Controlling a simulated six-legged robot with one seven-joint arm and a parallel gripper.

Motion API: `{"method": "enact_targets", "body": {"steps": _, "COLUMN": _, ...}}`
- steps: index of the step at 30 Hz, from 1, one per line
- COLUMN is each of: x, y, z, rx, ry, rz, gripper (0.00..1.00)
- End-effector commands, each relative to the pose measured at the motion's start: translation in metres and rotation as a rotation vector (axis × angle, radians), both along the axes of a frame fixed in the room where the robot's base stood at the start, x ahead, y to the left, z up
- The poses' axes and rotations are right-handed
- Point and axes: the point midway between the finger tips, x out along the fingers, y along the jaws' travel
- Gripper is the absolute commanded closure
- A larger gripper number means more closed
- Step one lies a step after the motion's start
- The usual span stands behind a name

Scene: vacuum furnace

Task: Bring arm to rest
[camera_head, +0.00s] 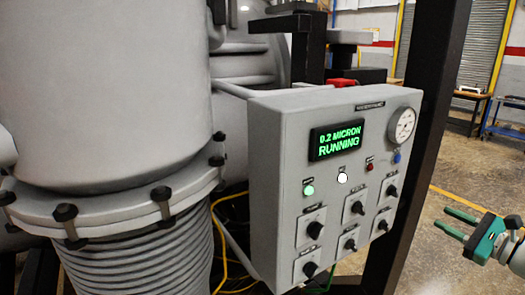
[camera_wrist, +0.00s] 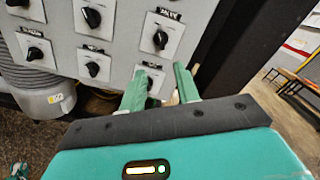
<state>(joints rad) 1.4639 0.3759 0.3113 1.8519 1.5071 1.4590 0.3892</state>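My gripper (camera_head: 443,218) is at the right edge of the head view, in the air to the right of the grey control panel (camera_head: 285,170) and apart from it. Its two green fingers point left and have a gap between them with nothing held. In the wrist view the gripper (camera_wrist: 160,72) shows its fingers apart, with the panel's lower knobs (camera_wrist: 160,40) beyond the tips. The panel's display (camera_head: 338,140) reads "0.2 MICRON RUNNING" in green. Most of my arm is out of view.
A large grey furnace vessel (camera_head: 100,90) with a bolted flange and bellows stands left of the panel. A dark upright post (camera_head: 425,120) rises behind the panel's right side. Yellow cables (camera_head: 218,245) hang below. Open floor (camera_head: 445,185) lies right of the post, with benches farther back.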

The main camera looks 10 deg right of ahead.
Motion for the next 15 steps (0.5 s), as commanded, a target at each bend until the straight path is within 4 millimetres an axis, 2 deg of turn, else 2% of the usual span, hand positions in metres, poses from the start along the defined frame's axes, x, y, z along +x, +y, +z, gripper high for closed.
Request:
{"method": "enact_targets", "body": {"steps": 2, "x": 0.007, "y": 0.014, "z": 0.001, "rx": -0.024, "ry": 0.020, "rz": 0.027, "gripper": 0.68}}
{"method": "enact_targets", "body": {"steps": 5, "x": 0.023, "y": 0.052, "z": -0.002, "rx": -0.100, "ry": 0.081, "rz": 0.106, "gripper": 0.68}}
{"method": "enact_targets", "body": {"steps": 9, "x": 0.042, "y": 0.137, "z": -0.011, "rx": -0.294, "ry": 0.203, "rz": 0.281, "gripper": 0.68}}
{"method": "enact_targets", "body": {"steps": 15, "x": 0.037, "y": 0.239, "z": -0.026, "rx": -0.606, "ry": 0.324, "rz": 0.518, "gripper": 0.68}}
